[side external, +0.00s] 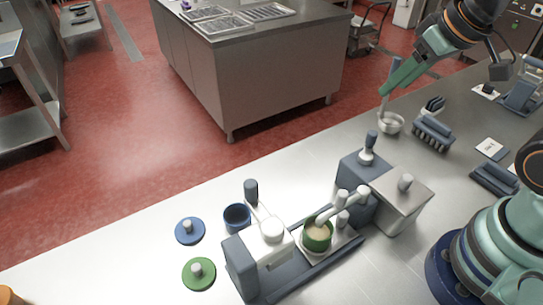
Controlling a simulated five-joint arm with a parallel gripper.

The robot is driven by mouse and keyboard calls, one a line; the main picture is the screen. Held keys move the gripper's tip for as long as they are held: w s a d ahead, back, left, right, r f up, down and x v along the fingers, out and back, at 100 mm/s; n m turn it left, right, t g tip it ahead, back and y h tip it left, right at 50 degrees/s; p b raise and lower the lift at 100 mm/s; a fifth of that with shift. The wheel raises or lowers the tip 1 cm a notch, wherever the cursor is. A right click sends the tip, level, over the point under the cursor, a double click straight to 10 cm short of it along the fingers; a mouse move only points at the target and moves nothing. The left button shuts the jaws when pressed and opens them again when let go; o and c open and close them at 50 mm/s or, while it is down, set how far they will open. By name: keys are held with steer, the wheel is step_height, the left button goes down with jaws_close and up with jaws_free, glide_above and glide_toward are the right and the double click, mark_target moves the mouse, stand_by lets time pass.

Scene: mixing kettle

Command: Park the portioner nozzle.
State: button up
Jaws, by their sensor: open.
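The portioner on the bench has a grey-blue block (358,176) and a steel-topped hopper (403,190). Its white nozzle (341,204) reaches left and down, with its end over the green pot (317,236), which holds something pale. My gripper (384,92) is at the upper right, open, beside an upright ladle-like tool with a pale bowl (390,124). It is well apart from the nozzle. I cannot tell whether its fingers touch the tool's handle.
A white-headed mixer (268,236) stands left of the green pot. A blue cup (237,217), blue lid (189,230) and green lid (199,273) lie further left. A brush (433,133) and label card (490,149) are at the right. The bench's far left is mostly clear.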

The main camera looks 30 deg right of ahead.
steer(key=a+f+n+g, duration=0.1)
steer(key=a+n, duration=0.2)
steer(key=s+a+f+n+g, duration=0.1)
steer(key=a+n, duration=0.2)
steer(key=a+f+n+g, duration=0.1)
steer(key=a+n, duration=0.2)
steer(key=shift+s+a+f+n+y, duration=0.1)
steer(key=shift+s+f+n+y, duration=0.2)
steer(key=shift+s+y, duration=0.1)
steer(key=shift+c, duration=0.3)
steer(key=n+g, duration=0.3)
steer(key=n, duration=0.5)
glide_above(343, 193)
step_height(343, 193, down, 3)
steer(key=shift+r+h, duration=0.1)
steer(key=shift+h, duration=0.3)
steer(key=shift+f, duration=4.15)
steer(key=c, duration=0.6)
